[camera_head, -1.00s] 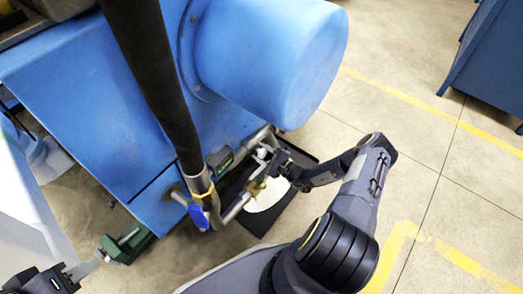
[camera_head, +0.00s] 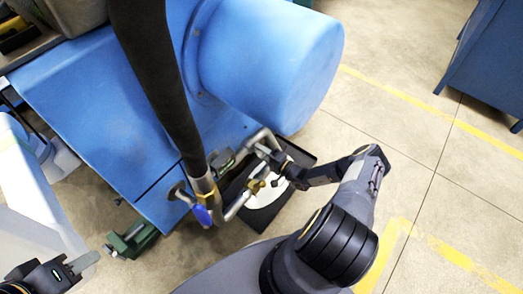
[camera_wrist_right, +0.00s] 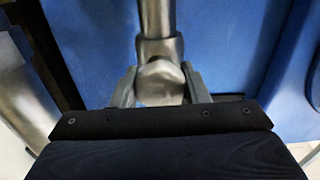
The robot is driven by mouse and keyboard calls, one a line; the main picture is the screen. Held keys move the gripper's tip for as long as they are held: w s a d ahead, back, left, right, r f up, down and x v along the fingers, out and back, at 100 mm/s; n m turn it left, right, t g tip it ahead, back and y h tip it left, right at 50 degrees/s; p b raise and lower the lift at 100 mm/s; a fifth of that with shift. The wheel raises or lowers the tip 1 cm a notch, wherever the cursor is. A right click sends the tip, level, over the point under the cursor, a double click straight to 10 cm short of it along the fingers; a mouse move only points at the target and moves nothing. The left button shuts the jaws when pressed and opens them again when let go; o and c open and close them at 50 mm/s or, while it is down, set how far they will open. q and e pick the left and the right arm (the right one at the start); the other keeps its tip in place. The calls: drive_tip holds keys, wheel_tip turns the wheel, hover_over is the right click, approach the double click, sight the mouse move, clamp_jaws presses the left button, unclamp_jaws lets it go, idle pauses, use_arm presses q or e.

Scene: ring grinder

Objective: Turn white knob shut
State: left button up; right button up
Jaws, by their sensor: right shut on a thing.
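The knob (camera_wrist_right: 160,84) looks pale, silvery and rounded in the right wrist view. It sits at the end of a vertical metal pipe (camera_wrist_right: 157,20). My right gripper (camera_wrist_right: 160,92) has a finger on each side of it and is shut on it. In the head view my right gripper (camera_head: 271,156) is at the pipework beside the blue machine (camera_head: 110,100), and the knob is largely hidden there. My left gripper (camera_head: 84,262) is at the lower left, away from the knob; its finger gap is not clear.
A blue-handled valve (camera_head: 202,215) and a brass fitting (camera_head: 256,186) are close to the right gripper. A thick black hose (camera_head: 155,80) runs down to the pipes. A black tray (camera_head: 262,222) with a white patch lies below. Open floor is at the right.

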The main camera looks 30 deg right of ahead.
drive_tip(key=shift+n, duration=0.6)
drive_tip(key=o, duration=1)
drive_tip(key=shift+s, duration=0.1)
drive_tip(key=p+v, duration=0.2)
drive_tip(key=v, duration=0.5)
drive_tip(key=shift+s+d, duration=0.15)
drive_tip(key=shift+s, duration=0.25)
drive_tip(key=shift+f, duration=0.1)
